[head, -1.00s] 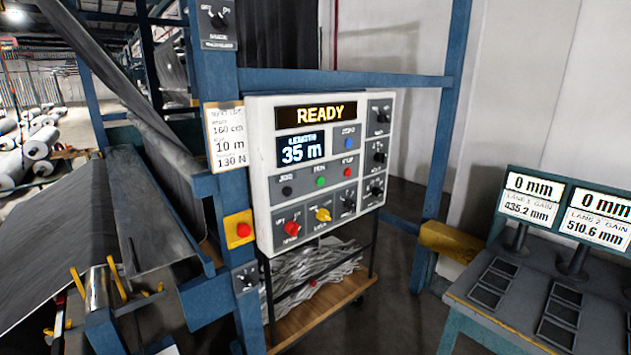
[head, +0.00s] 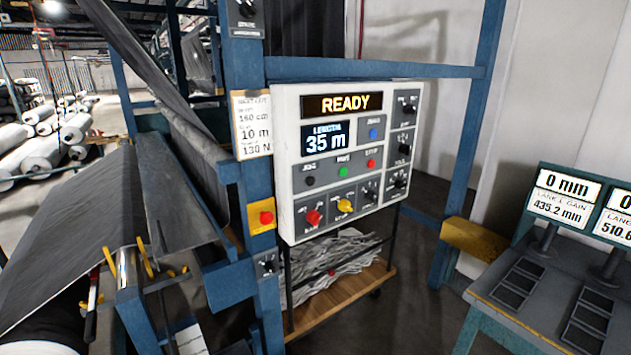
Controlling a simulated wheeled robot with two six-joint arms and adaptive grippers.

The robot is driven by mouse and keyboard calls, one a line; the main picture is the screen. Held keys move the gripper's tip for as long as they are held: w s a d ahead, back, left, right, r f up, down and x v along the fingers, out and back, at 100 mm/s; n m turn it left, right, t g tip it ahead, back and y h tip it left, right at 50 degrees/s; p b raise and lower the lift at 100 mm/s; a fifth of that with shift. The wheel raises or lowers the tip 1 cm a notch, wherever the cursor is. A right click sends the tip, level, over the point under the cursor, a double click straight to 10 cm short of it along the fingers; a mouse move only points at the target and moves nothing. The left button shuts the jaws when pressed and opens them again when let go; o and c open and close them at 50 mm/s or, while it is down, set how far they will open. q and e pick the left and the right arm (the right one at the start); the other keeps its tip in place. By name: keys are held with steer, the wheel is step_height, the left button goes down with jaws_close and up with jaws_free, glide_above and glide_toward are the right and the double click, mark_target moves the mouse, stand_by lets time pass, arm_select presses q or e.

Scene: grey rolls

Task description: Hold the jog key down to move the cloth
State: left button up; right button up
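The control panel (head: 375,235) is a white box with grey button plates, mounted on a blue frame in the middle of the head view. Its top display (head: 335,104) reads READY, and the length display (head: 326,141) reads 35 m. The black jog key (head: 310,181) is at the left of a row with a green key (head: 343,172) and a red key (head: 371,163). Grey cloth (head: 62,225) slopes down on the left, with more hanging behind the frame. Neither of my grippers is in view.
A red button on a yellow box (head: 263,217) sits left of the panel. Below is a wooden-shelved cart (head: 345,296) with grey scrap. A blue post (head: 470,150) stands to the right. A table (head: 500,300) with gain displays (head: 562,198) is at far right. White rolls (head: 45,153) lie at far left.

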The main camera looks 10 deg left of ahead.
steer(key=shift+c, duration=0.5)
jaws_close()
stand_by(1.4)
